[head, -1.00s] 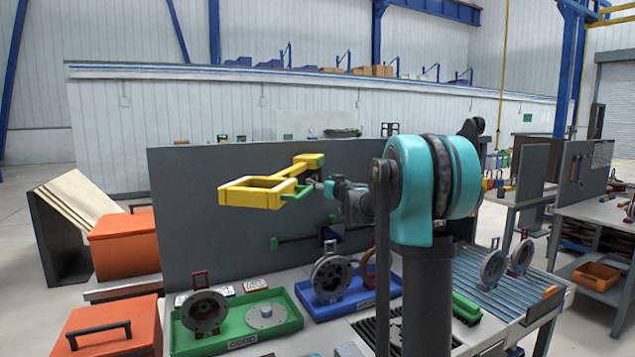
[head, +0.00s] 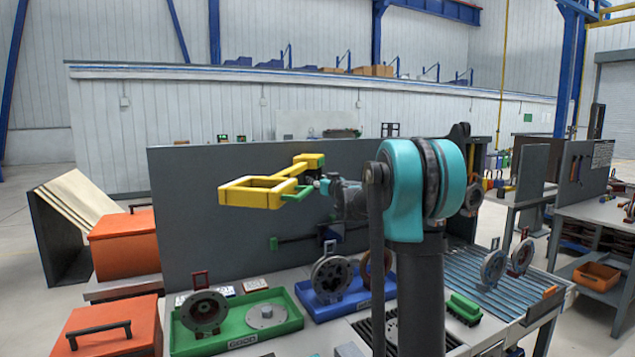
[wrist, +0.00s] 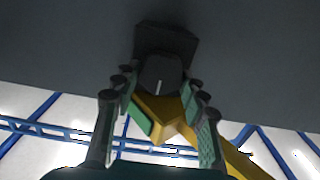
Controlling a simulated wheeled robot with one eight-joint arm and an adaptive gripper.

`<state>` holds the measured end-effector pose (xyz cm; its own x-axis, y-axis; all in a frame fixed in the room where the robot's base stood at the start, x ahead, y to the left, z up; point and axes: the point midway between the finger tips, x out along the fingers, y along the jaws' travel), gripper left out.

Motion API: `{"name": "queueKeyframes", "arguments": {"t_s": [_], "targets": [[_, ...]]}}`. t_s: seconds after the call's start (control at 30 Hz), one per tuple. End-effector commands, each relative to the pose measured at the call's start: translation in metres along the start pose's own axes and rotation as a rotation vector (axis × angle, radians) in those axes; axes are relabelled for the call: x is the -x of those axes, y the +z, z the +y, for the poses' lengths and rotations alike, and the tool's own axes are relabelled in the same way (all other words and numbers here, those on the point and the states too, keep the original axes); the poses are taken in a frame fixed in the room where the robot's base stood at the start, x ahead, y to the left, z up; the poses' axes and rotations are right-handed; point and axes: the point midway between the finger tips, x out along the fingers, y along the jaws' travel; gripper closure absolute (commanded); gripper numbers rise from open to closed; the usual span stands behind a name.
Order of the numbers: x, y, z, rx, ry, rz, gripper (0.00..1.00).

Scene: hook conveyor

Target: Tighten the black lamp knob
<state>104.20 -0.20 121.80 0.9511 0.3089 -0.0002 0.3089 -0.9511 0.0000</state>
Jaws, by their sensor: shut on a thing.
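The yellow lamp (head: 250,194) stands out from the grey upright panel (head: 230,225) in the head view, with a green piece on its arm. In the wrist view, its yellow arm (wrist: 165,118) runs below the black knob (wrist: 160,73), which sits in front of a dark block on the panel. My gripper (wrist: 160,88) has its fingers on either side of the knob and is shut on it. In the head view my gripper (head: 322,185) is small beside the lamp's arm, and the knob cannot be made out there.
A green tray (head: 240,345) and a blue tray (head: 320,312) holding round metal parts stand on the bench below. Orange boxes (head: 125,245) are at the left. A ribbed conveyor surface (head: 500,297) lies at the right. The air left of the lamp is clear.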

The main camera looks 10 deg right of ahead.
Motion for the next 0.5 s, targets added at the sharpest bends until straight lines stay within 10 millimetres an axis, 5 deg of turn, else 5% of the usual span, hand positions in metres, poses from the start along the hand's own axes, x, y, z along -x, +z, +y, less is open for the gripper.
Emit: {"name": "queueKeyframes", "arguments": {"t_s": [0.5], "targets": [[0.0001, 0.0001, 0.0010, -0.131, 0.000, 0.000, 0.86]]}}
